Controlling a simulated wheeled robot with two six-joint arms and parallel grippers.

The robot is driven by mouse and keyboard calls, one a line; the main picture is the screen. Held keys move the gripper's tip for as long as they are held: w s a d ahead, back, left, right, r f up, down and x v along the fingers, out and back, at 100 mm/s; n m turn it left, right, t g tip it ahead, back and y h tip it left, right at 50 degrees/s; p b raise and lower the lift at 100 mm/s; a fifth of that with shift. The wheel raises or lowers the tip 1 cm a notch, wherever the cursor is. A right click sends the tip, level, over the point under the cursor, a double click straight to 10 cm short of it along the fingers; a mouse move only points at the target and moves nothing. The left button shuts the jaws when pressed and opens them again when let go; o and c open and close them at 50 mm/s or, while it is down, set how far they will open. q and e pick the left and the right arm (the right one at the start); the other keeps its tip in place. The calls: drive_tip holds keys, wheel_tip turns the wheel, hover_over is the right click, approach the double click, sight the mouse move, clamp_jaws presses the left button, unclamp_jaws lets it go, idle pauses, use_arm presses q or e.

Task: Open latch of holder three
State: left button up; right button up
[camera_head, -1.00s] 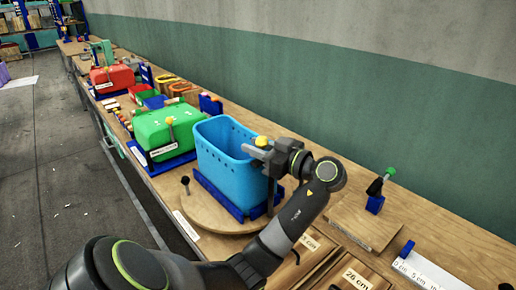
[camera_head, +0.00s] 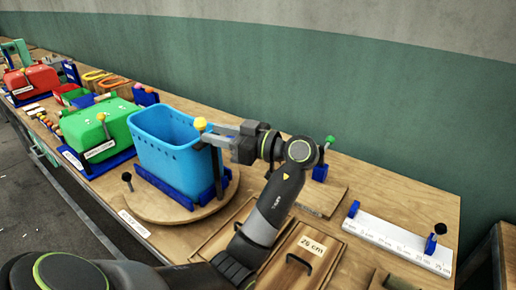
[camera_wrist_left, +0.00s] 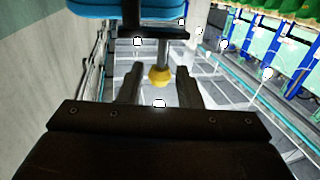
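A yellow-knobbed lever (camera_head: 200,124) stands beside the right side of a blue bin (camera_head: 165,150), which sits in a dark blue holder (camera_head: 208,194) on a round wooden board. My left gripper (camera_head: 218,136) is beside the bin's right edge, close to this knob. In the left wrist view, the yellow knob (camera_wrist_left: 159,77) on its grey rod shows between the two spread fingers of my left gripper (camera_wrist_left: 157,92), with gaps on both sides. The latch's mechanism is mostly hidden by the bin and gripper. My right gripper is not in view.
A green box (camera_head: 95,130) with an orange-knobbed lever stands left of the bin. A black-knobbed rod (camera_head: 127,177) rises at the round board's front left. Wooden boxes lie right of the bin, near a white ruler (camera_head: 395,238). A wall runs behind the bench.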

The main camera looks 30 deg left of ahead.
use_arm(q)
drive_tip(key=w+d+b, duration=0.1)
drive_tip(key=d+b, duration=0.2)
drive_tip(key=d, duration=0.7)
drive_tip(key=shift+w+d, duration=0.25)
drive_tip(key=shift+d, duration=0.1)
